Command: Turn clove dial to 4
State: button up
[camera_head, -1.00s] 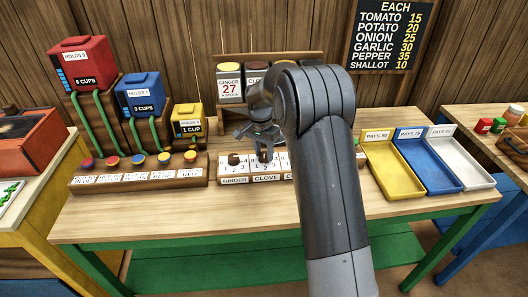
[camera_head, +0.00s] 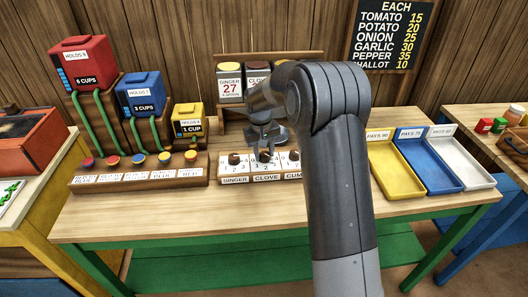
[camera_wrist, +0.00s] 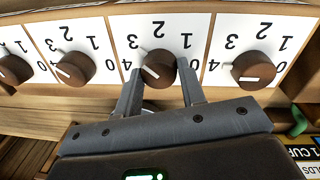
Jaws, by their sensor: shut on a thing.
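The clove dial (camera_wrist: 158,70) is a round brown knob on a white number plate, third from the left in the upside-down wrist view. My gripper (camera_wrist: 160,82) is shut on it, one finger on each side. The plate numbers 0 to 4 (camera_wrist: 126,64) run around the knob. A pale mark shows on the knob's face, toward the 3–4 side in the picture, but its exact setting is hard to read. In the head view the clove dial (camera_head: 265,156) sits above the CLOVE label (camera_head: 267,177), below my gripper (camera_head: 266,146).
The ginger dial (camera_wrist: 252,69) and cumin dial (camera_wrist: 75,69) stand close on either side of the clove dial. Coloured trays (camera_head: 385,186) lie to the right. A row of buttons (camera_head: 150,178) and coloured hoppers (camera_head: 80,62) stand left. The front of the table (camera_head: 180,226) is clear.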

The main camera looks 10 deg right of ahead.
aim_at(263, 156)
jog(key=n, duration=0.4)
jog(key=shift+n, duration=0.3)
jog(key=shift+n+t, duration=0.3)
jog(key=shift+n, duration=1.6)
jog(key=o, duration=1)
jog(key=r, duration=0.7)
jog(key=s+r, duration=0.1)
jog(key=r, duration=0.2)
jog(key=shift+a+r, duration=0.2)
jog(key=shift+r, duration=0.15)
